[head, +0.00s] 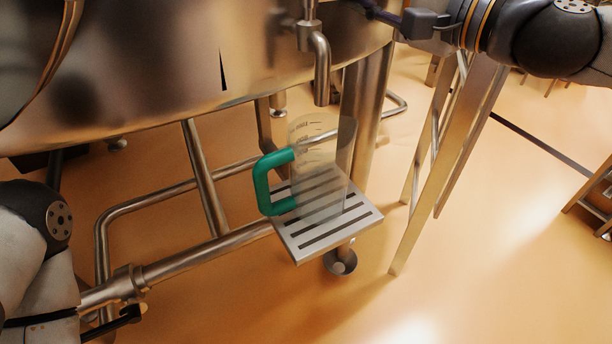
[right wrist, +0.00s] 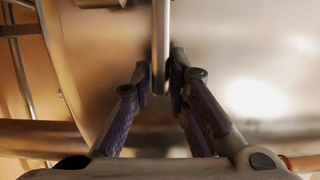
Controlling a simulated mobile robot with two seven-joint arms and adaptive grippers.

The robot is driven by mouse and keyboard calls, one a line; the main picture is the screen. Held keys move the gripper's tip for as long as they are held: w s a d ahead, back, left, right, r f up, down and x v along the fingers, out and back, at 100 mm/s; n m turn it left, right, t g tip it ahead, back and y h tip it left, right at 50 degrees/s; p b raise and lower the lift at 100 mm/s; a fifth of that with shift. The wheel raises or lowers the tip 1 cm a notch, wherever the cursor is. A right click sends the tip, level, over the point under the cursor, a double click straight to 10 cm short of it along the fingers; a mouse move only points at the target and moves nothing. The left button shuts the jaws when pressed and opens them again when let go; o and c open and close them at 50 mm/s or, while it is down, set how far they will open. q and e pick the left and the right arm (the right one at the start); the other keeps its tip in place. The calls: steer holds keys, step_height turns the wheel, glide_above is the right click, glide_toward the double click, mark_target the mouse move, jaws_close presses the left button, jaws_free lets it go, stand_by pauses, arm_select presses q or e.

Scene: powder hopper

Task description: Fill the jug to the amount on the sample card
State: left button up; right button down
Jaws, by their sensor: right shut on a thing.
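A clear jug (head: 322,165) with a green handle (head: 265,182) stands upright on a slotted metal tray (head: 300,252). The jug looks empty, with faint markings near its top. A metal spout (head: 321,70) hangs from the hopper (head: 160,60) above the jug; no powder shows falling from it. My right gripper (right wrist: 161,82) is shut on a thin metal bar (right wrist: 160,40), which shows upright between the fingers in the right wrist view. In the head view my right gripper (head: 375,10) is at the top edge, partly cut off. My left arm shows at the left, its gripper out of view. No sample card is visible.
Metal pipes (head: 160,205) run below the hopper, behind and left of the tray. A ladder-like frame (head: 448,150) stands right of the jug. Wooden furniture (head: 596,200) is at the right edge. The orange floor between is clear.

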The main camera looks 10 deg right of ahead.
arm_select(q)
steer(key=shift+w+r, duration=0.35)
arm_select(e)
steer(key=shift+s+d+f, duration=0.1)
steer(key=shift+s+d, duration=0.05)
steer(key=shift+s, duration=0.7)
